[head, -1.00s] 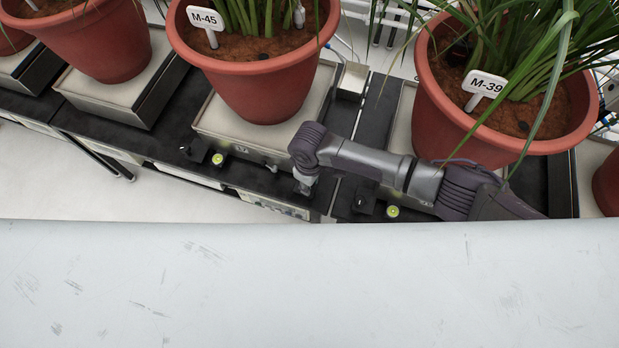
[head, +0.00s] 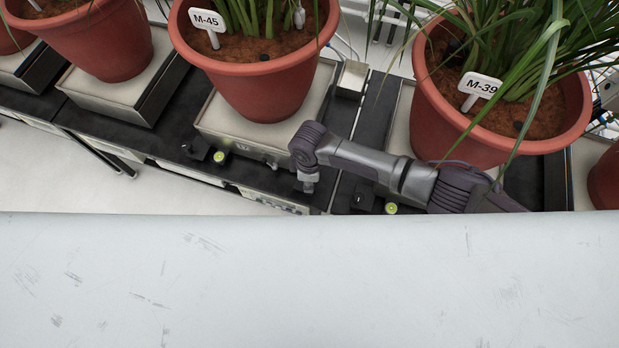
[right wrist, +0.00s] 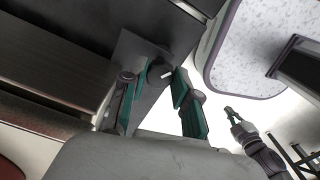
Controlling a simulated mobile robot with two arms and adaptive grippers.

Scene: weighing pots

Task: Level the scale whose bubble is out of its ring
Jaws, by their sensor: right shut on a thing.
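The scale under pot M-45 (head: 225,122) has a green bubble level (head: 219,156) and a dark knob (head: 198,149) at its front left. The scale under pot M-39 (head: 398,132) has another green level (head: 391,208) and a knob (head: 362,199). The bubbles are too small to read. My right gripper (head: 308,186) points down at the front right of the M-45 scale. In the right wrist view its green-padded fingers are around a dark knob with a white mark (right wrist: 160,72). My left gripper (right wrist: 231,114) shows there, apart from the scales; its opening is unclear.
Pot M-45 (head: 250,85) and pot M-39 (head: 450,125) stand on their scales, with long leaves overhanging. More pots stand at both sides. A pale, scuffed surface (head: 300,285) fills the front of the head view.

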